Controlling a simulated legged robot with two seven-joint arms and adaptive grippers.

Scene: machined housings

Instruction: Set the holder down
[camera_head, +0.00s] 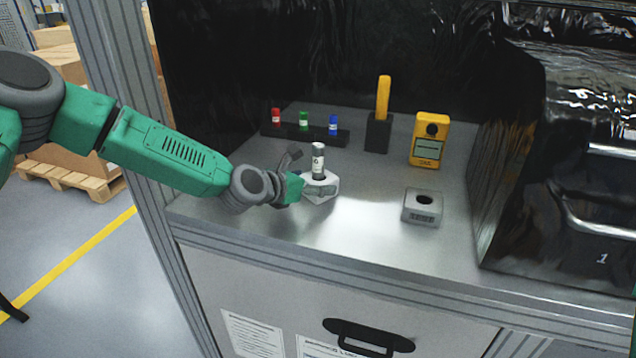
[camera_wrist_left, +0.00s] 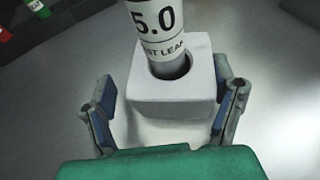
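The holder (camera_head: 322,197) is a white block on the grey bench top, with a grey-and-white labelled cylinder (camera_head: 318,160) upright in its bore. In the left wrist view the holder (camera_wrist_left: 172,103) is in the middle, with the cylinder (camera_wrist_left: 158,25) leaning slightly in its hole. My left gripper (camera_head: 308,178) is at the holder, one finger on each side. In the left wrist view the fingers are spread, with a clear gap at the left finger and the right one very close to the block. My right gripper is not in view.
A black rack (camera_head: 318,134) with red, green and blue small cylinders stands behind. The bench front is clear.

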